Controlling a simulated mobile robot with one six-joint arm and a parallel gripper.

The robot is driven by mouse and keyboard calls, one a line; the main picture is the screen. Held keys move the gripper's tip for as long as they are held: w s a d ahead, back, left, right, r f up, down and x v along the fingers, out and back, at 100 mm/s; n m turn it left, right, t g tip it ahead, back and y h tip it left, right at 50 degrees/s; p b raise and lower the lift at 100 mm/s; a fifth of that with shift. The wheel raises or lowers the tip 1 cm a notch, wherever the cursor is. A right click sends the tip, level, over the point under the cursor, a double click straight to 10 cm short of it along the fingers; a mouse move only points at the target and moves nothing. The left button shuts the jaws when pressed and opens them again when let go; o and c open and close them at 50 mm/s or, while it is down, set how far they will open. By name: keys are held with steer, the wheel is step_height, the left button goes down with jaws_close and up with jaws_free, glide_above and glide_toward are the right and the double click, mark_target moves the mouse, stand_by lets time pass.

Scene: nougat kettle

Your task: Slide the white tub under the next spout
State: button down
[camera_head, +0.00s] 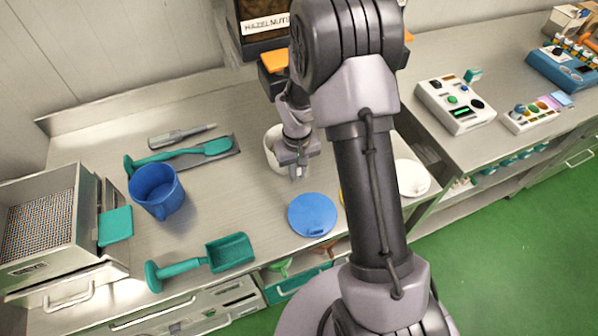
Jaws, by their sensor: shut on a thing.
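The white tub (271,146) stands upright on the steel counter, partly hidden behind my wrist. My gripper (298,174) is at the tub's near right side and is shut on its wall. The tub's inside and its right side are mostly hidden by my gripper and arm. Behind it is a dispenser labelled HAZELNUTS (265,25) with an orange part (274,61) below.
A blue lid (312,214) lies in front of the tub. A blue jug (157,191), teal scoop (230,253), teal spoon (180,153) and sieve box (45,225) are at left. A white round lid (412,178) lies right of my arm.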

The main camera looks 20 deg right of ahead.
steer(key=shift+a, duration=0.15)
steer(key=c, duration=1.3)
jaws_free()
steer(key=shift+c, duration=0.2)
step_height(320, 180, up, 18)
steer(key=p, duration=0.5)
steer(key=shift+f, duration=0.25)
